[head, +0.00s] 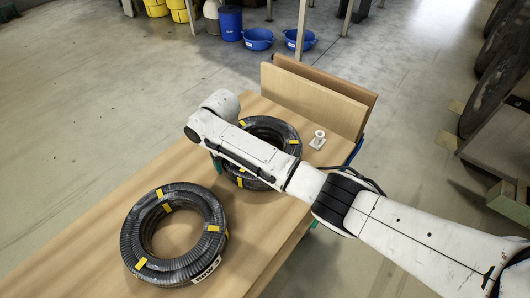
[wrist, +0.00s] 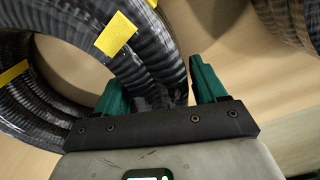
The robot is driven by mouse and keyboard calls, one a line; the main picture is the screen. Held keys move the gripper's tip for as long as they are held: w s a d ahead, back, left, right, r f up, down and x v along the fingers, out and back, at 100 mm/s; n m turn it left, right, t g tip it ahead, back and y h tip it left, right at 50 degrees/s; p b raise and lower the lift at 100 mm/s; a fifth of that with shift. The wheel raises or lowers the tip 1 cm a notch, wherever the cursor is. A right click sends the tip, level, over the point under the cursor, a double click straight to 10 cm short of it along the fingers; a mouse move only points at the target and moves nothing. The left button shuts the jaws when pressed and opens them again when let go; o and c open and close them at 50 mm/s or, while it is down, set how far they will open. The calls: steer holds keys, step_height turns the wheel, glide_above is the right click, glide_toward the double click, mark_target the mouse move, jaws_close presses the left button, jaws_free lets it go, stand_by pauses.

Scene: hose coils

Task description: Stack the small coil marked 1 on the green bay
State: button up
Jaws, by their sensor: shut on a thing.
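A black ribbed hose coil with yellow tape bands (head: 287,132) lies on the wooden table, partly hidden behind my arm. My gripper (wrist: 160,88) is shut on this coil's ring: one teal finger is on each side of the hose. The same coil fills the upper left of the wrist view (wrist: 150,62). In the head view, only a bit of teal fingertip shows below the wrist. A second black coil with yellow tape (head: 129,232) lies flat at the near left, with a white label on its near side. I cannot read a number 1 on either coil, and no green bay is clearly visible.
The wooden table (head: 110,222) has bare room left of and between the coils. A small white spool-like piece (head: 318,139) stands right of the far coil. Upright wooden boards (head: 312,103) close the table's far end. Blue tubs (head: 258,39) stand on the floor beyond.

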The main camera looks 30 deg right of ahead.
steer(key=shift+d, duration=0.15)
steer(key=c, duration=0.5)
steer(key=shift+w+d+r, duration=0.1)
steer(key=shift+r, duration=0.05)
jaws_close()
steer(key=shift+r+p, duration=0.6)
steer(key=shift+p, duration=0.15)
steer(key=shift+r, duration=0.1)
steer(key=shift+r+p, duration=2.9)
